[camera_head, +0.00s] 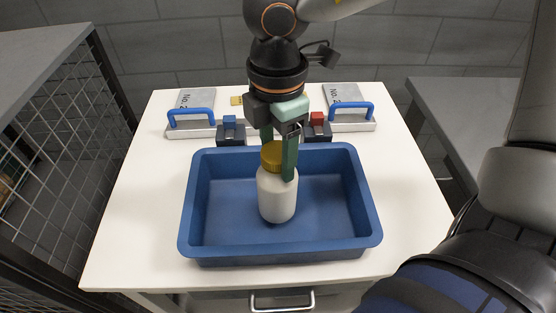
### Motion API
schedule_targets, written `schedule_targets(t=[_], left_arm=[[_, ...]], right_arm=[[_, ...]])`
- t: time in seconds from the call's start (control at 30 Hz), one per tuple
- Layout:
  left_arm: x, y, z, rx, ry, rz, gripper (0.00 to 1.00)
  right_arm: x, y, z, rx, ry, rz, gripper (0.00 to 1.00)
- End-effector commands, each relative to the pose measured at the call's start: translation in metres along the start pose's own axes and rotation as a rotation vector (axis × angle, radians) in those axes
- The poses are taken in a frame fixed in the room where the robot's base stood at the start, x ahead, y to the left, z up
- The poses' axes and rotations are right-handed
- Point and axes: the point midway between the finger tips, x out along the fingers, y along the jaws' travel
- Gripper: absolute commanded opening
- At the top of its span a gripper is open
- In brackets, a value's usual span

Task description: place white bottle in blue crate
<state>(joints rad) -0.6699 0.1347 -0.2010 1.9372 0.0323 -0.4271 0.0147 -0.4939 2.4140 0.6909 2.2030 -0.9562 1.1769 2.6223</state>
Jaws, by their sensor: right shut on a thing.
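The white bottle (277,198) has a yellow-brown cap (272,155) and stands upright within the blue crate (350,185), near its middle. Whether its base touches the crate floor is hard to tell. My right gripper (279,160) comes down from above with its green fingers on either side of the bottle's cap and upper part, shut on it. One finger covers part of the cap and shoulder. The crate is otherwise empty. My left gripper is not in view.
The crate sits on a white table (135,215). Behind it stand fixtures with blue handles (191,117), a block with a blue top (230,128) and one with a red top (317,122). A mesh cage (50,140) is at left, a grey table (455,110) at right.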

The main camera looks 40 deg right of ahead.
Motion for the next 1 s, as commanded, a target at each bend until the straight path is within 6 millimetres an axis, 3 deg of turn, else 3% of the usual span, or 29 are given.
schedule_targets(t=[0.17, 0.6, 0.63, 0.87, 1.0], left_arm=[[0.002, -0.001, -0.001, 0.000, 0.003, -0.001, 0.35], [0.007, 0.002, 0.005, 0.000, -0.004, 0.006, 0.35], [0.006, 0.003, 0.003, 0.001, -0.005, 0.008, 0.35], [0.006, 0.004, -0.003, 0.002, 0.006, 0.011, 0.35], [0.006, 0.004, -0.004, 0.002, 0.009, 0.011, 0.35]], right_arm=[[0.021, -0.002, 0.000, -0.002, 0.002, -0.005, 0.00], [0.027, -0.002, 0.000, -0.001, 0.001, -0.001, 0.00], [0.026, -0.002, 0.000, -0.001, 0.001, -0.002, 0.61], [0.025, -0.002, 0.000, -0.001, 0.001, -0.003, 0.87], [0.025, -0.002, 0.000, -0.001, 0.001, -0.003, 0.89]])
